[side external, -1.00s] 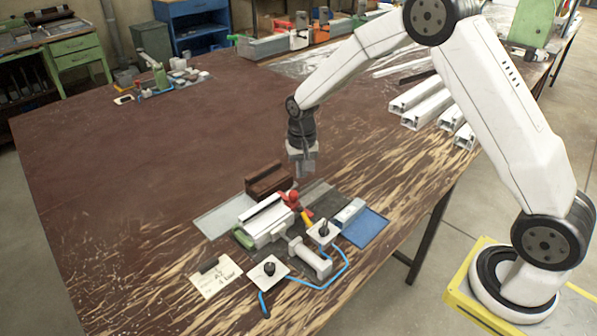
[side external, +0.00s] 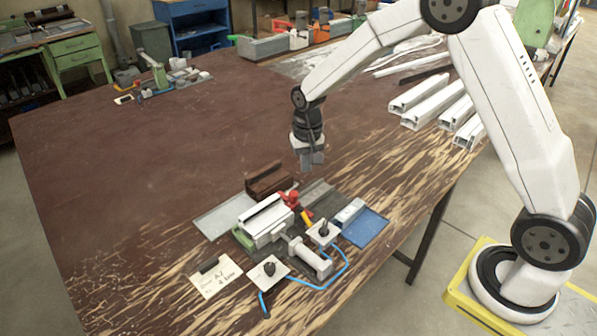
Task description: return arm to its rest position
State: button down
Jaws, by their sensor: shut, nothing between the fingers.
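My gripper (side external: 312,160) hangs above the worn brown table (side external: 130,190), behind the clamp fixture, pointing down. Its fingers are together and it holds nothing. The clamp fixture (side external: 265,225) sits on the front part of the table. It has a white profile piece, a red knob (side external: 291,198), a grey cylinder (side external: 310,260) and a blue hose (side external: 335,275). A brown block (side external: 268,179) stands at its back edge, just below my gripper in the picture. The gripper is apart from the block and the fixture.
White profiles (side external: 425,98) lie at the right of the table. Small tools (side external: 160,78) and bins (side external: 275,45) stand at the back. The table's left and middle are clear.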

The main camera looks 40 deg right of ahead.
jog(key=s+a+r+n+t, duration=0.1)
jog(key=s+n, duration=0.1)
jog(key=s, duration=0.7)
jog(key=s+a+r+n+t, duration=0.1)
jog(key=s+r+n, duration=0.1)
jog(key=s, duration=0.8)
jog(key=shift+s+r+n, duration=0.2)
jog(key=shift+r+n, duration=0.05)
jog(key=shift+n, duration=0.55)
